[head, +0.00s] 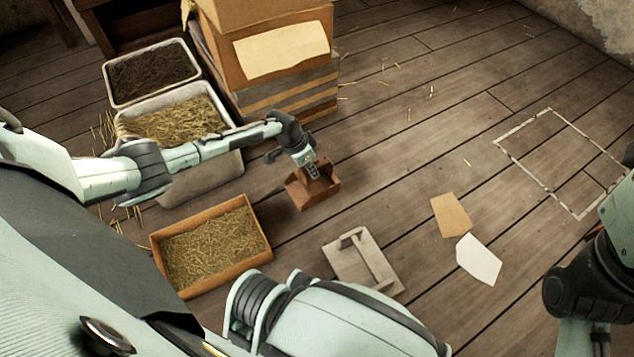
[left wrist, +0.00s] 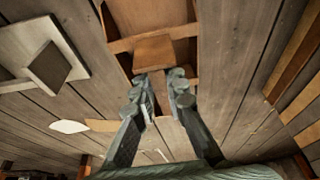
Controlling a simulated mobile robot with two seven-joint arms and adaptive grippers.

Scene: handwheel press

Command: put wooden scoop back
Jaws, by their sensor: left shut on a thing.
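The wooden scoop (head: 312,195) is a reddish-brown open box shape on or just above the plank floor, in the middle of the head view. My left gripper (head: 313,173) reaches down to it from above and is shut on it. In the left wrist view the fingertips (left wrist: 160,76) meet at a tan wooden block (left wrist: 153,51) of the scoop, with its brown walls (left wrist: 120,52) around and behind. I cannot tell whether the scoop touches the floor. My right gripper is not in view; only parts of my right arm show at the right edge.
A wooden tray of straw (head: 158,240) stands left of the scoop. A grey handled board (head: 340,262), paper sheets (head: 479,260) and a taped outline (head: 522,173) lie right.

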